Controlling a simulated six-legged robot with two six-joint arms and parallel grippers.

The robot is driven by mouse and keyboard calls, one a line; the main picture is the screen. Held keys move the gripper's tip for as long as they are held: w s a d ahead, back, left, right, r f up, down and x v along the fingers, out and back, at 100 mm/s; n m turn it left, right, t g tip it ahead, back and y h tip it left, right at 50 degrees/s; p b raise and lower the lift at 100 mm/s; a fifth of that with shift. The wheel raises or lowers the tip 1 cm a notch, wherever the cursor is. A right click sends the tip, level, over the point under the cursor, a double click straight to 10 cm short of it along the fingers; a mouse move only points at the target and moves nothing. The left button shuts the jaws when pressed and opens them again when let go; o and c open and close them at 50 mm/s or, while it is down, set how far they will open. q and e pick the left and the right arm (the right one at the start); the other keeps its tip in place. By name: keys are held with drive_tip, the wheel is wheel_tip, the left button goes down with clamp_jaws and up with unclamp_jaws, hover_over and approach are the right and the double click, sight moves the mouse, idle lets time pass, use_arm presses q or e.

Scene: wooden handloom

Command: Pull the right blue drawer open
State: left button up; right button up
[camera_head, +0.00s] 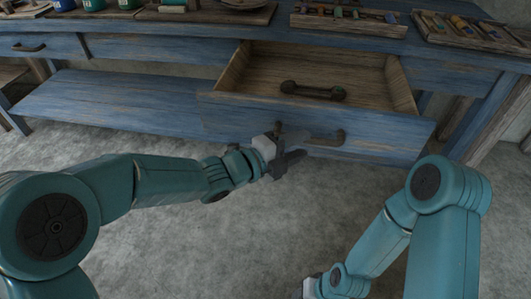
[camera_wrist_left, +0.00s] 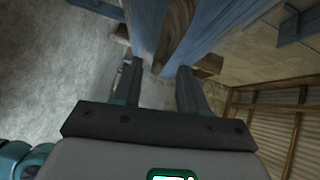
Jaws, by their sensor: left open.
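The right blue drawer (camera_head: 232,115) stands pulled out from the blue workbench in the head view, its bare wooden inside showing. Its dark handle (camera_head: 340,137) is on the front face. My left gripper (camera_head: 288,158) is open in front of that face, at the handle's left end. Whether it touches the handle cannot be told. In the left wrist view, the two fingers (camera_wrist_left: 158,88) are apart, with blue and brown wood just beyond them. My right gripper (camera_head: 309,289) shows only a pale piece at the bottom edge; its fingers are out of frame.
A dark bar-shaped object (camera_head: 313,91) lies in the open drawer. The bench has a closed left drawer (camera_head: 60,46) and a lower shelf (camera_head: 110,100). Trays of small items (camera_head: 345,20) and jars (camera_head: 93,5) stand on top. The grey floor (camera_head: 240,230) in front is clear.

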use_arm(q)
drive_tip(key=p+v, duration=0.2)
drive_tip(key=v, duration=0.9)
drive_tip(key=shift+s+a, duration=0.15)
drive_tip(key=shift+a, duration=0.1)
